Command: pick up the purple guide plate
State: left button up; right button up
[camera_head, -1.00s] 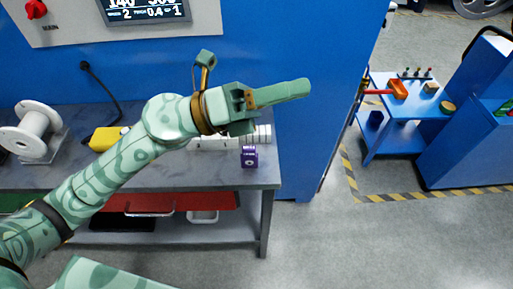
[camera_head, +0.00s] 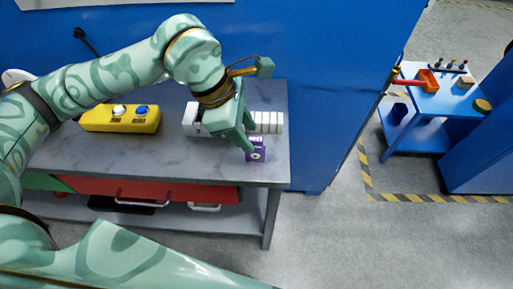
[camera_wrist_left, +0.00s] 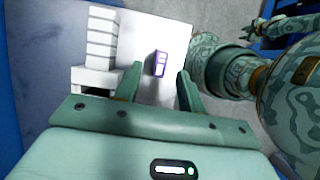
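The purple guide plate (camera_head: 256,149) is a small upright block with white marks near the bench's right front corner. It also shows in the left wrist view (camera_wrist_left: 160,63), ahead of the fingers and between their lines. My left gripper (camera_head: 247,141) reaches down over the bench, its fingertips close to the plate's top in the head view. The left wrist view shows its two fingers (camera_wrist_left: 158,84) apart with nothing held between them. Contact with the plate cannot be told. A green part that looks like my right gripper (camera_wrist_left: 270,27) shows small at upper right in the wrist view.
A white and grey ridged unit (camera_head: 265,122) stands just behind the plate, close to the left gripper. A yellow button box (camera_head: 121,119) sits further left on the grey bench (camera_head: 165,168). A blue cart (camera_head: 428,104) stands apart at right.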

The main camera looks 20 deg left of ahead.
aim_at(259, 149)
pick_arm(q)
jog(key=b+x, duration=0.1)
jog(key=x, duration=0.6)
jog(key=shift+b, duration=0.4)
grip_shut()
